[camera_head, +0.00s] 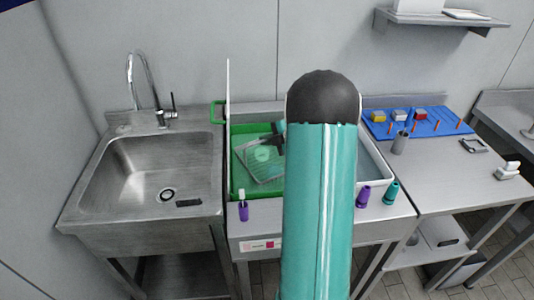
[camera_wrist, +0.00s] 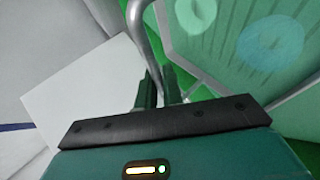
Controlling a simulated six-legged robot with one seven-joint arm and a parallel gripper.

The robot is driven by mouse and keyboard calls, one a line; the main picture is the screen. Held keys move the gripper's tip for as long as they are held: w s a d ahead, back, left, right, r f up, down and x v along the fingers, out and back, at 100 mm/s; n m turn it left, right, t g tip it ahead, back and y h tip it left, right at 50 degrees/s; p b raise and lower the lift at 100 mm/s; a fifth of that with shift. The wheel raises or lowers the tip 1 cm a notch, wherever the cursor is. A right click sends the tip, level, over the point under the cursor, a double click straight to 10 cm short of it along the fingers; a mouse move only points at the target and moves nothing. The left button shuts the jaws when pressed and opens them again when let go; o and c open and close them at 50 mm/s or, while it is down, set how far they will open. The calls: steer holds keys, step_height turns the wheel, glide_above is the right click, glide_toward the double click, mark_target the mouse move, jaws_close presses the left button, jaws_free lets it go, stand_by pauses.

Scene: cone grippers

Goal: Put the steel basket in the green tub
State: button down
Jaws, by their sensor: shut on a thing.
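The steel basket (camera_head: 260,166) shows tilted within the outline of the green tub (camera_head: 237,184) in the head view; whether it rests on the tub's floor I cannot tell. Pale green round shapes show in the basket. My gripper (camera_head: 279,131) is at its upper right, partly hidden behind my arm. In the wrist view, my gripper's dark green fingers (camera_wrist: 159,88) are shut on the bent steel handle of the basket (camera_wrist: 139,28). The basket's wire side and two round shapes fill the upper right there, with green tub surface around them.
A thin white upright panel (camera_head: 228,125) stands between the tub and the sink (camera_head: 150,165). A purple-based bottle (camera_head: 243,211) stands at the tub's front edge. Purple and teal cones (camera_head: 391,193) stand right of my arm. A blue pegboard (camera_head: 430,127) lies on the right bench.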

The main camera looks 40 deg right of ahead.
mark_target(267, 153)
step_height(267, 153, down, 6)
steer(key=shift+r, duration=0.1)
steer(key=c, duration=1.5)
jaws_free()
steer(key=shift+c, duration=0.2)
steer(key=v, duration=1.2)
